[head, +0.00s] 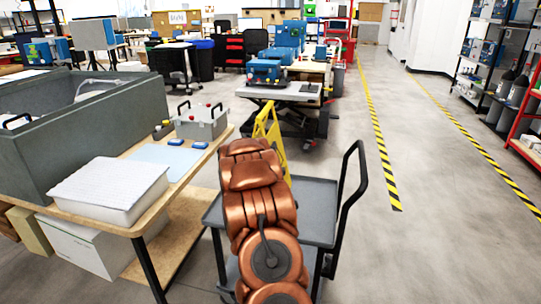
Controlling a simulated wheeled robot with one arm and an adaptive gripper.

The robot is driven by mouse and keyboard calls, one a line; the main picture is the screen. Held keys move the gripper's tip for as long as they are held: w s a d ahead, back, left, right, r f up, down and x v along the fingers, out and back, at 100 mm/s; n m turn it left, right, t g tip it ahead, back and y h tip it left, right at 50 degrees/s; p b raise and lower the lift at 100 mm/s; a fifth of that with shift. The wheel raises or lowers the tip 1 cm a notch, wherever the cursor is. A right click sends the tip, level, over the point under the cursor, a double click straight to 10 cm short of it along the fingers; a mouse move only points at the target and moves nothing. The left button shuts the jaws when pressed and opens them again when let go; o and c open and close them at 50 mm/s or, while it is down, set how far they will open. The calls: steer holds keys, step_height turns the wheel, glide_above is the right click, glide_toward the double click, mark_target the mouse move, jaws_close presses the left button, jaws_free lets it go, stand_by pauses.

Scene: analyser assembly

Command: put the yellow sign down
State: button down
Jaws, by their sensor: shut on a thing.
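The yellow sign (274,130) shows in the head view just beyond the upper end of my copper-coloured arm. It looks upright and slightly tilted, with its lower left part hidden behind the arm. My gripper is hidden behind my own arm links, so its fingers and their contact with the sign do not show. Whether the sign touches anything below it cannot be told.
A grey cart (318,215) with a black handle (350,190) stands below and right of my arm. A wooden table (140,222) with a large grey bin (90,140) and a toolbox (202,122) is at left. Open floor with a striped line (375,135) lies right.

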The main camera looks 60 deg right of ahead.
steer(key=shift+w, duration=0.25)
steer(key=shift+f+p, duration=0.4)
steer(key=shift+f, duration=1.35)
steer(key=c, duration=1.3)
jaws_free()
steer(key=shift+f, duration=0.1)
steer(key=b+v, duration=0.1)
steer(key=v, duration=1.1)
steer(key=shift+b, duration=0.4)
